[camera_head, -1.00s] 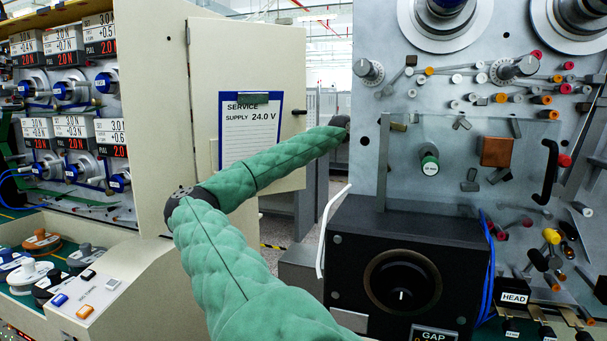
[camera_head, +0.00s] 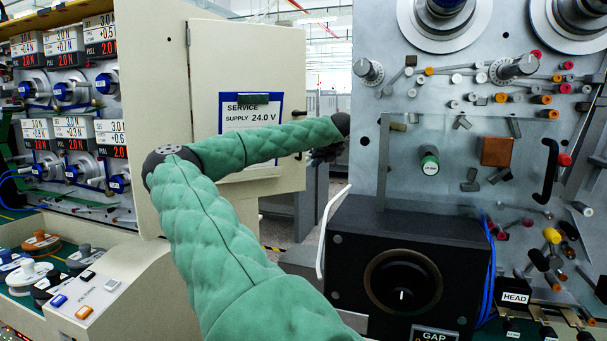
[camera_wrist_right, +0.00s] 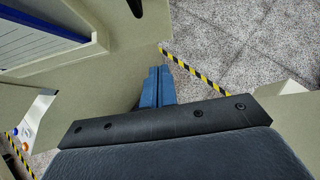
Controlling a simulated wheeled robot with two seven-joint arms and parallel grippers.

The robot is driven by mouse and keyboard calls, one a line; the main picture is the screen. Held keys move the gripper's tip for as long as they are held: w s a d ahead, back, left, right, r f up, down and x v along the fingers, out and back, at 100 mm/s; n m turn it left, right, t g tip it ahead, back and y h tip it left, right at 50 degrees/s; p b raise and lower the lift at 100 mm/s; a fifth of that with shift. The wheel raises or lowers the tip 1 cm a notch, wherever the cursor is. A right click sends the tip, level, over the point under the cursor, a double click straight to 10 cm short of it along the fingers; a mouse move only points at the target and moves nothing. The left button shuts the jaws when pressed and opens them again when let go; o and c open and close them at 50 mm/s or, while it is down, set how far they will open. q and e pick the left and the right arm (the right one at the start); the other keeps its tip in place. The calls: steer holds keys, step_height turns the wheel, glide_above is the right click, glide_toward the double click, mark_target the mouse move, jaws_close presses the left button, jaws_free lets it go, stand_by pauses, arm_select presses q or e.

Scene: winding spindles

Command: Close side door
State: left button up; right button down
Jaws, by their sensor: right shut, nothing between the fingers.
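The side door (camera_head: 205,75) is a cream panel on the left cabinet, bearing a blue-framed service sheet (camera_head: 250,112). It appears to stand swung out from the cabinet, with a dark handle (camera_head: 300,113) near its right edge. My green right arm crosses its lower part. My right gripper (camera_head: 328,153) is small and dark beyond the door's right edge. In the right wrist view, its blue fingers (camera_wrist_right: 158,87) are together and empty, beside a cream panel (camera_wrist_right: 70,60) that appears to be the door. Contact cannot be judged. My left gripper is out of view.
A black box with a dial (camera_head: 400,235) and a grey machine panel (camera_head: 450,75) stand at right. The cabinet at left holds spindles and a sloped button console (camera_head: 125,290). Speckled floor (camera_wrist_right: 240,50) with yellow-black tape (camera_wrist_right: 195,72) shows open room.

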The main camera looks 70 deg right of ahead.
mark_target(300, 178)
steer(key=p+x, duration=0.2)
steer(key=x, duration=0.2)
steer(key=d+r+p+x, duration=0.1)
steer(key=x, duration=0.3)
steer(key=w+p+x, duration=0.1)
steer(key=p+x, duration=0.1)
steer(key=x, duration=0.2)
steer(key=shift+d+r+p, duration=0.15)
steer(key=shift+r+p, duration=0.15)
steer(key=shift+r, duration=0.1)
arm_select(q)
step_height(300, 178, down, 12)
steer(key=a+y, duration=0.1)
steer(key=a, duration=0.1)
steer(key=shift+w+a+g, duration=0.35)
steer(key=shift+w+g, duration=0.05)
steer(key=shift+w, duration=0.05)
arm_select(e)
steer(key=shift+w+d, duration=0.1)
steer(key=shift+d, duration=0.05)
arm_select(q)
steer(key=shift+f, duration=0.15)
arm_select(e)
steer(key=shift+f, duration=0.1)
